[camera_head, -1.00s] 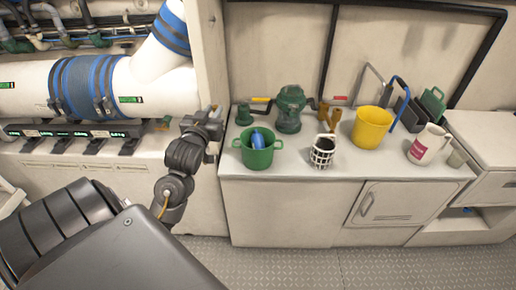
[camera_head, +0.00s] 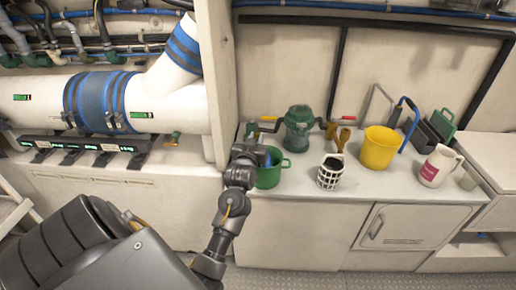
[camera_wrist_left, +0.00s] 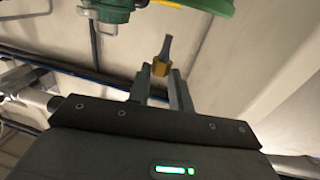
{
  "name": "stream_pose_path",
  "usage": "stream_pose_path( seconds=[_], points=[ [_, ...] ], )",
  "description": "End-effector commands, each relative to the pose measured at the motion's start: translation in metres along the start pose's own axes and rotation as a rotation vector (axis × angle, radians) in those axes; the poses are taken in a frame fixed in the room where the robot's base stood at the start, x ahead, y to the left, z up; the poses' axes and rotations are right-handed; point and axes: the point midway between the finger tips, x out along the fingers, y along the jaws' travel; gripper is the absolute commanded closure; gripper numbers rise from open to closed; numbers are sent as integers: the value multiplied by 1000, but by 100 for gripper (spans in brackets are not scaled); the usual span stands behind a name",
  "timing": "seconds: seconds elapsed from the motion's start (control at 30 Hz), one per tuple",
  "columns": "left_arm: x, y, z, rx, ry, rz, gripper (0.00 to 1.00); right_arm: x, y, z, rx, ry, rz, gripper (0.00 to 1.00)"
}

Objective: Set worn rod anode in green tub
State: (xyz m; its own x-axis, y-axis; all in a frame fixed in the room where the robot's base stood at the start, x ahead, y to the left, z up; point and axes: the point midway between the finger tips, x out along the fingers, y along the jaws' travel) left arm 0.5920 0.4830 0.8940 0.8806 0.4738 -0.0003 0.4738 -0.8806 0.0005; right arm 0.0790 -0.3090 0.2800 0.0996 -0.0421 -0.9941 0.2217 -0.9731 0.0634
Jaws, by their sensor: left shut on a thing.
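My left gripper (camera_head: 248,152) is at the left side of the green tub (camera_head: 270,179), in front of part of it. In the left wrist view, its two fingers (camera_wrist_left: 161,82) are shut on the worn rod anode (camera_wrist_left: 163,57), a short grey rod with a brass-coloured base. The grey end points away from the gripper. The anode cannot be made out in the head view. The tub stands on the white counter, with a blue item (camera_head: 274,158) showing at its mouth. My right gripper is not in view.
A green strainer housing (camera_head: 299,128) stands behind the tub. To the right are a white basket (camera_head: 330,174), a yellow bucket (camera_head: 379,149) and a white jug (camera_head: 436,167). A wall panel (camera_head: 213,80) rises left of the counter. The counter's front strip is clear.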

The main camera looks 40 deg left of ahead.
Motion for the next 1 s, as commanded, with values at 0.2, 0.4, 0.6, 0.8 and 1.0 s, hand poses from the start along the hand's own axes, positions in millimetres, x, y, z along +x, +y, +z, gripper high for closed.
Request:
stream_pose_path(
  seconds=[0.2,0.4,0.6,0.8,1.0],
  points=[
    [3,3,5,-1,1,0,100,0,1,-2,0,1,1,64],
    [5,5,31,0,-4,-1,100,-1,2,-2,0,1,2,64],
    [5,5,40,-1,1,-1,100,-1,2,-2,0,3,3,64],
    [5,5,40,-1,1,-1,100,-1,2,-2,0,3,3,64],
    [5,5,47,-1,0,-1,100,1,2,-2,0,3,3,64]
  ],
)
